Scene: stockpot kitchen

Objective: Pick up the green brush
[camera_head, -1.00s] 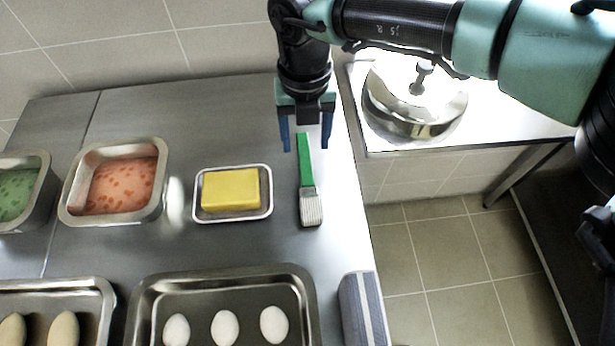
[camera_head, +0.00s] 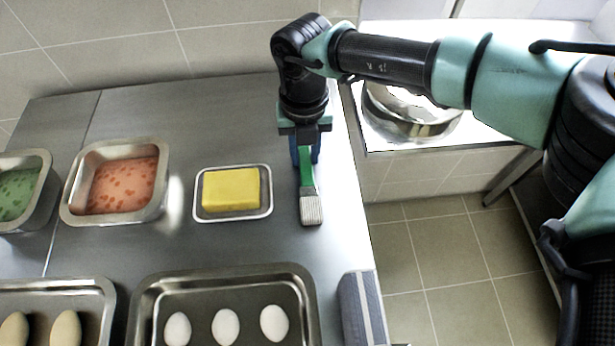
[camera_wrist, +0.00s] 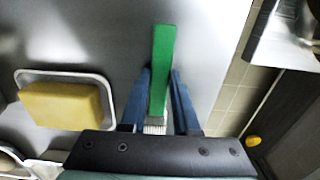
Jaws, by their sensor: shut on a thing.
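The green brush (camera_head: 307,180) lies on the steel counter near its right edge, its pale bristle end (camera_head: 311,209) toward the front. My gripper (camera_head: 306,160) is down over the handle, with its blue fingers on either side, shut on the brush. In the wrist view the green handle (camera_wrist: 161,70) runs between the two blue fingers of my gripper (camera_wrist: 160,92), and part of the bristle end shows near the gripper body. The brush appears to be still on the counter.
A yellow block (camera_head: 230,188) on a small metal tray (camera_head: 233,218) is left of the brush. A tray of eggs (camera_head: 298,285) stands in front. A grey-blue box (camera_head: 361,310) is at the front right. A stockpot (camera_head: 410,122) stands beyond the counter's right edge.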

